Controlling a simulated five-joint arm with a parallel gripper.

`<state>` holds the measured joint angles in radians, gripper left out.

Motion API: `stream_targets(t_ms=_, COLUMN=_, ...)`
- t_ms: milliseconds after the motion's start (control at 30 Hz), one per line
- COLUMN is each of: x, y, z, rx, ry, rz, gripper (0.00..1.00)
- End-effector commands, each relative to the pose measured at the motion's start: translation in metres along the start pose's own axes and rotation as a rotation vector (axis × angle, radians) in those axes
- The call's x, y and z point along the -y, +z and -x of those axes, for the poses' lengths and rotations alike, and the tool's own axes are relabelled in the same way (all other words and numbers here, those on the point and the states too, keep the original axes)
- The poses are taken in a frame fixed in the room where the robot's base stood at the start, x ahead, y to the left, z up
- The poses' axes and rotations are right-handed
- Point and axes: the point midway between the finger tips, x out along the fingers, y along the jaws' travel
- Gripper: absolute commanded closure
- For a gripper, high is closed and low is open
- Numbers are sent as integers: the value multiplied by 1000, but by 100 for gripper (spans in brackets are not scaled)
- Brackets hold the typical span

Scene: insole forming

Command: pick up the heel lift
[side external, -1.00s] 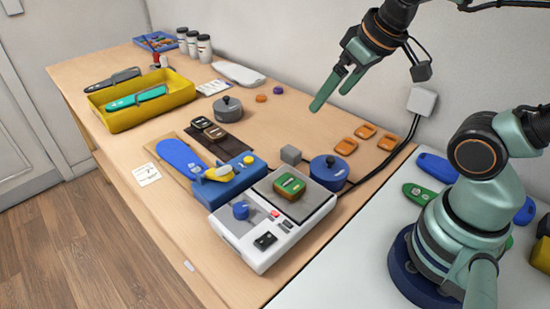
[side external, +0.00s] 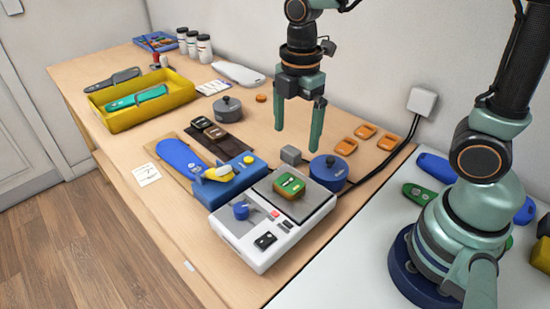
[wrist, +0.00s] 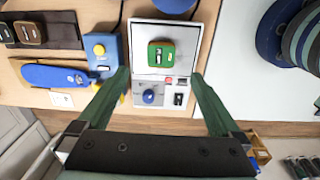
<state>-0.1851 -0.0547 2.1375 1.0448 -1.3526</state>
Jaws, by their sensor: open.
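A green-topped block with a brown lower part and a pale label, which looks like the heel lift (side external: 289,186), sits on the dark plate of a white machine (side external: 262,240). In the wrist view the block (wrist: 161,53) lies just beyond and between the fingertips. My gripper (side external: 296,138) points down with its two green fingers spread and nothing between them. It hangs above the table, higher than the block and apart from it. The fingers (wrist: 160,74) also show in the wrist view. The block's underside is hidden.
Two dark blocks lie on a brown mat (side external: 230,148). Orange pieces (side external: 366,131) lie at the back right.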

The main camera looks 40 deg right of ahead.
Motion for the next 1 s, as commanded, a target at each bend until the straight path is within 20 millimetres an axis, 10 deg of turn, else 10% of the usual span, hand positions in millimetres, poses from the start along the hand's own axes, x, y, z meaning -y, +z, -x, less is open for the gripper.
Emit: stream_targets(t_ms=1000, x=4, y=-4, z=-117, rx=4, ry=-18, rz=52, gripper=0)
